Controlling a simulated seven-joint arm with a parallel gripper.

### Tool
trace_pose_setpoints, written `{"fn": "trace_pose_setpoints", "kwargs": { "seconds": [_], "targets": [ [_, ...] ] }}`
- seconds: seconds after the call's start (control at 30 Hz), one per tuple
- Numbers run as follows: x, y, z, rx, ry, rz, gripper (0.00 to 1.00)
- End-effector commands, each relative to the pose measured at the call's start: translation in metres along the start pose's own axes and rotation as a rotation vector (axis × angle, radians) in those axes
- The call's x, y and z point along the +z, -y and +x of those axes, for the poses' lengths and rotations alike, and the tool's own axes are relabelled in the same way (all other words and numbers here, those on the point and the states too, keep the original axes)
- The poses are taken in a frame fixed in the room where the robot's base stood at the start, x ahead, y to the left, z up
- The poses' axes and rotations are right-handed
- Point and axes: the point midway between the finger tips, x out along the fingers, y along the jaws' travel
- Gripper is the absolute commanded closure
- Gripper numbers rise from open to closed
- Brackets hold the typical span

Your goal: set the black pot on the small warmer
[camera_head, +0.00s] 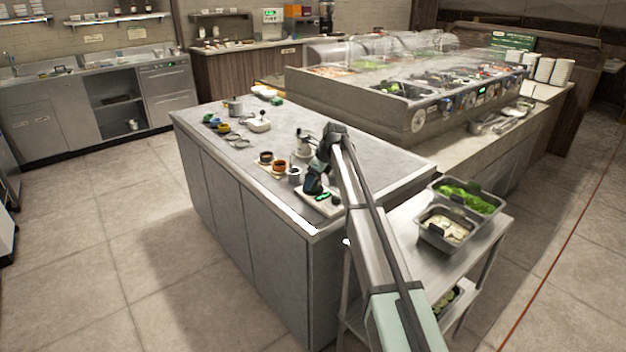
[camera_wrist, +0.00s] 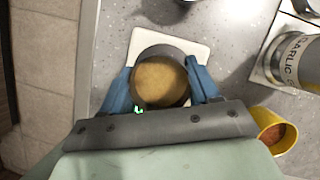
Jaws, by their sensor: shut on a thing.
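The black pot (camera_wrist: 163,51), with brown sauce inside, is between the two blue fingers of my gripper (camera_wrist: 161,88) in the wrist view. The gripper is shut on it. A pale square plate, the small warmer (camera_wrist: 201,50), shows under and around the pot, with a green light at the near side. In the head view the pot (camera_head: 313,186) is over the left part of the warmer (camera_head: 326,208), near the counter's front edge. I cannot tell whether the pot touches the plate or is slightly above it.
A steel container labelled garlic (camera_wrist: 304,62) and a yellow cup with red sauce (camera_wrist: 272,132) are to the right in the wrist view. Small pots (camera_head: 279,166) stand left of my gripper in the head view. A cart with food pans (camera_head: 446,229) is at right.

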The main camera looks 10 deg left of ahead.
Motion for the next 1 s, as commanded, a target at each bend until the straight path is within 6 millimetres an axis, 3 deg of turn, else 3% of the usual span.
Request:
{"fn": "trace_pose_setpoints", "kwargs": {
  "seconds": [0.4,0.43,0.7,1.0],
  "targets": [
    [-0.0019,0.0001,0.0048,0.000,0.000,0.000,0.74],
    [-0.0018,0.0001,0.0045,0.000,0.000,0.000,0.36],
    [-0.0018,0.0001,0.0044,0.000,0.000,0.000,0.11],
    [-0.0016,0.0000,0.0038,0.000,0.000,0.000,0.10]
  ]
}}
